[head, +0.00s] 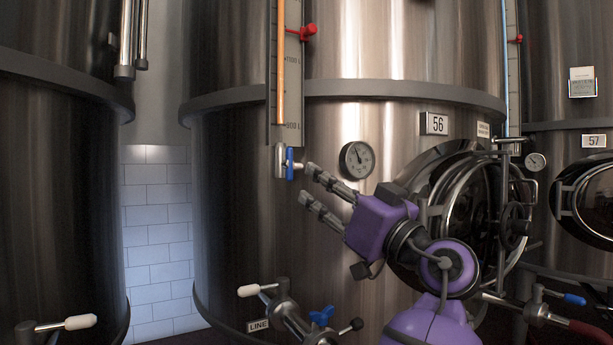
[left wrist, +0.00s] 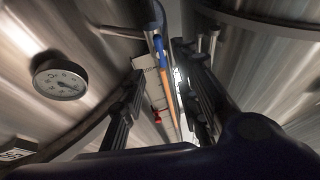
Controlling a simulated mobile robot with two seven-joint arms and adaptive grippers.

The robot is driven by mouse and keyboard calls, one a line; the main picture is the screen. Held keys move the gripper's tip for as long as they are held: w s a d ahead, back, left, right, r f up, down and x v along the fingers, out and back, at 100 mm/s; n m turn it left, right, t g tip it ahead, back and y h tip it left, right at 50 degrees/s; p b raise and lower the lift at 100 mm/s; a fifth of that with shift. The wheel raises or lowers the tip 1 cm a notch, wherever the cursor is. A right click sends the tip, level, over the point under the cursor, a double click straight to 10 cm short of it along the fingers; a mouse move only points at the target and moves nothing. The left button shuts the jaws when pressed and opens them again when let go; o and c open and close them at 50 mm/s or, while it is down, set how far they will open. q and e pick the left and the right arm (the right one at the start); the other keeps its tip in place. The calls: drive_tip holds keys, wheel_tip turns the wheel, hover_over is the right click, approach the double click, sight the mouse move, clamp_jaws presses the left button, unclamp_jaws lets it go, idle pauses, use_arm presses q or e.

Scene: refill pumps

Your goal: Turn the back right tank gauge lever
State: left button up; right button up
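A blue gauge lever (head: 289,163) sits upright on a metal valve (head: 280,160) at the bottom of the orange-filled sight gauge (head: 281,70) on the steel tank labelled 56 (head: 330,240). My purple left gripper (head: 307,183) is open, just right of and slightly below the lever, its fingers pointing up and left at it. The lever also shows in the left wrist view (left wrist: 160,48), ahead of the gap between the spread fingers (left wrist: 160,70). Contact between fingers and lever cannot be made out. My right gripper is in neither view.
A round dial (head: 357,160) is on the tank just behind my left gripper. A round hatch (head: 465,205) stands out at the right. Below are pipe valves with a white handle (head: 249,290) and a blue knob (head: 321,316). Another tank (head: 55,200) stands left.

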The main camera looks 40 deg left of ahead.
use_arm(q)
drive_tip(key=shift+v, duration=1.45)
